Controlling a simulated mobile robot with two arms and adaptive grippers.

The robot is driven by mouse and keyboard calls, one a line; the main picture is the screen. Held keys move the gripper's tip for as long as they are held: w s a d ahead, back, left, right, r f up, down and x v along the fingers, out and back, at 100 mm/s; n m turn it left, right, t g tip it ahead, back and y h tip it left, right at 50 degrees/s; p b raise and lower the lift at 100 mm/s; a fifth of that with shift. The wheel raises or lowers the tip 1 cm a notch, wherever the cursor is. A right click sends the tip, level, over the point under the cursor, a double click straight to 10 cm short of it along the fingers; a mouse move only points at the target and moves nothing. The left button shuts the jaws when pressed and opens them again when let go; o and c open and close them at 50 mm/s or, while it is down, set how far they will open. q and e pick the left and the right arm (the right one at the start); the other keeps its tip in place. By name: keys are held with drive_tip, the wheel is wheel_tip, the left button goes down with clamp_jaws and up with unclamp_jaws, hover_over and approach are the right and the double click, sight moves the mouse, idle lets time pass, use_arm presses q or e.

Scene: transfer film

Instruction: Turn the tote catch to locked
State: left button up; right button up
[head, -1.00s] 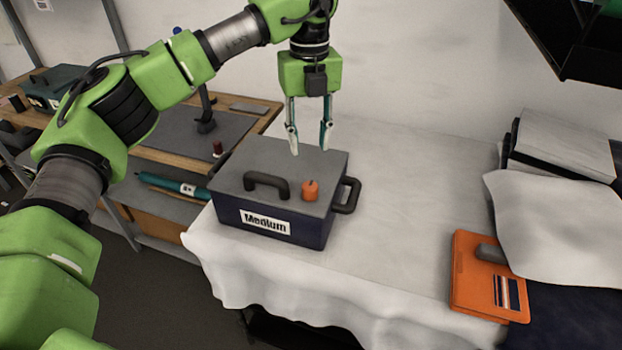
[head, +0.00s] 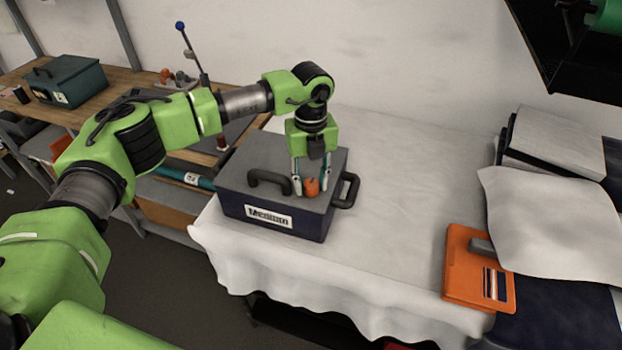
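The tote (head: 272,230) is a dark blue box with a grey lid (head: 240,163), a black lid handle and a "Medium" label on its front. It stands near the front left of the white-covered table. The orange catch (head: 312,186) is a small knob on the right part of the lid. My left gripper (head: 311,188) points down over it, with one finger on each side of the catch. The fingers look apart, and I cannot tell whether they touch it. My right gripper is not in view.
An orange case (head: 462,268) lies at the table's front right, with pale cloth (head: 550,225) and stacked folders beside it. The white table (head: 400,190) is clear between. A wooden bench at left holds a teal box (head: 72,82).

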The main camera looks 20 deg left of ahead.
use_arm(q)
drive_tip(key=c, duration=0.8)
